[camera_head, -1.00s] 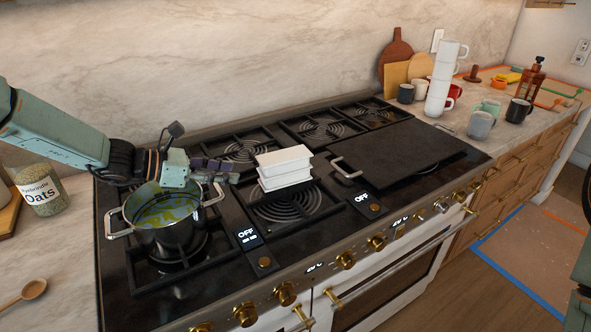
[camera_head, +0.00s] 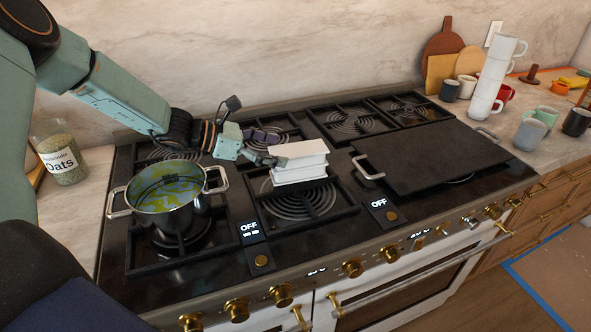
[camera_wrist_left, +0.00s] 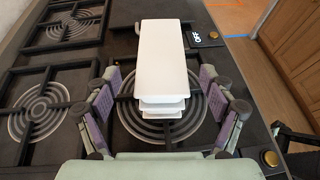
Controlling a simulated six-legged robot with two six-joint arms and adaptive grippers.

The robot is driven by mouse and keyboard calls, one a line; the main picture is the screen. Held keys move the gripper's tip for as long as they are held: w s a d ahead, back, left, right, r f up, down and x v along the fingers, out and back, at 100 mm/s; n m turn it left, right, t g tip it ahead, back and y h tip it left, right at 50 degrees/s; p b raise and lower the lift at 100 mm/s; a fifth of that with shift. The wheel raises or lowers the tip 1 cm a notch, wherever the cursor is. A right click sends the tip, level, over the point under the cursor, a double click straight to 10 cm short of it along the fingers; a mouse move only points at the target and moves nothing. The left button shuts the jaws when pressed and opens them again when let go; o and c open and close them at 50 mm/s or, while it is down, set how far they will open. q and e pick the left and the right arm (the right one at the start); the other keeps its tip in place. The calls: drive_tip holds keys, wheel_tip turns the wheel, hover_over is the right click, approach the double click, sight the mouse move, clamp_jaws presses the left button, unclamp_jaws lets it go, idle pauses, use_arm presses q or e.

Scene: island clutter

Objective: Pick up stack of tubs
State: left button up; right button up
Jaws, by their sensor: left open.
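The stack of white tubs (camera_head: 300,171) sits on a burner grate in the middle front of the stove. It also shows in the left wrist view (camera_wrist_left: 165,58), with the lower tubs' ends peeking out under the top one. My left gripper (camera_head: 268,148) reaches in from the left, close to the stack's left end. In the left wrist view the gripper (camera_wrist_left: 163,100) is open, its purple-padded fingers apart on either side of the stack's near end. I see no clear contact. My right gripper is not in view.
A steel pot (camera_head: 168,196) with green-yellow contents stands on the burner left of the stack. A black griddle (camera_head: 425,158) with metal handles lies to the right. An oats jar (camera_head: 62,158) stands at left, and a tall stack of white cups (camera_head: 494,75) at back right.

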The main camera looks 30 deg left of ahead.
sight(288, 151)
use_arm(q)
drive_tip(key=shift+r+x, duration=0.2)
drive_tip(key=shift+x, duration=1)
drive_tip(key=shift+w+d+f, duration=0.15)
drive_tip(key=shift+d, duration=0.2)
drive_tip(key=shift+w+d+f, duration=0.3)
drive_tip(key=shift+w+f, duration=0.05)
drive_tip(key=shift+f, duration=0.2)
drive_tip(key=shift+x, duration=1.55)
drive_tip(key=shift+s+a+r, duration=0.2)
drive_tip(key=shift+s+a, duration=0.05)
drive_tip(key=shift+a, duration=0.05)
drive_tip(key=c, duration=0.3)
drive_tip(key=shift+w+d, duration=0.2)
drive_tip(key=shift+d, duration=0.15)
drive_tip(key=c, duration=0.6)
drive_tip(key=shift+c, duration=0.7)
drive_tip(key=shift+s+a, duration=0.15)
drive_tip(key=shift+a, duration=0.15)
drive_tip(key=shift+c, duration=0.4)
